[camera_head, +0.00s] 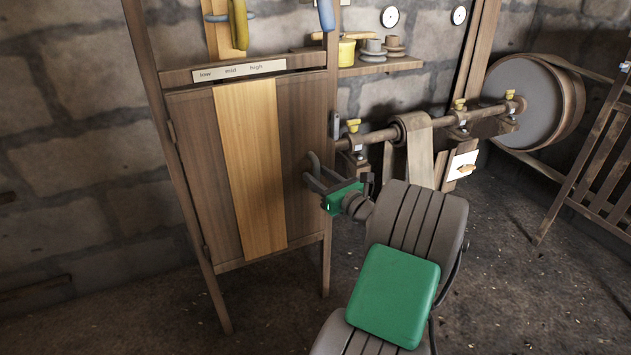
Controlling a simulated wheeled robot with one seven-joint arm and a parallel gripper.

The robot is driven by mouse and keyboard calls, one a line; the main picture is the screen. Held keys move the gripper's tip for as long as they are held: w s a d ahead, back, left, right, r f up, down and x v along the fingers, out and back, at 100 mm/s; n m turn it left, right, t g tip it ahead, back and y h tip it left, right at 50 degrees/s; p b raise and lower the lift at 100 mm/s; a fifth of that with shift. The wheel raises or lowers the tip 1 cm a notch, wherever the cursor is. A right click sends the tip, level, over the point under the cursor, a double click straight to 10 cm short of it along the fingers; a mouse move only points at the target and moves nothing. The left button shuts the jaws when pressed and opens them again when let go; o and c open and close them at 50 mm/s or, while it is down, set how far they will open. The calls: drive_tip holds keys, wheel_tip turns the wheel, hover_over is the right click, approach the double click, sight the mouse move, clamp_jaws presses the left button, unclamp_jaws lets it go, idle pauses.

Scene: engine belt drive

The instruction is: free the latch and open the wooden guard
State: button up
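The wooden guard (249,165) is a hinged panel of dark boards with one lighter board in the middle. It stands closed in its frame, with hinges on its left edge. A small grey metal piece (335,124), apparently the latch, sits upright at the upper right edge of the frame. A grey curved piece (313,160), perhaps a handle, shows lower on the right side. My gripper (317,178) is at that right side, just by the curved piece. Its dark fingers point left and look apart, with nothing seen between them. Whether they touch the curved piece I cannot tell.
A label strip (239,71) reading low, mid, high is above the guard. A shaft (375,137) with yellow-topped bearings and a belt (420,155) runs right to a large drum (530,100). A shelf (380,66) holds pots. Floor before the guard is clear.

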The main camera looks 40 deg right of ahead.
drive_tip(key=shift+w, duration=0.55)
clamp_jaws()
idle(1.0)
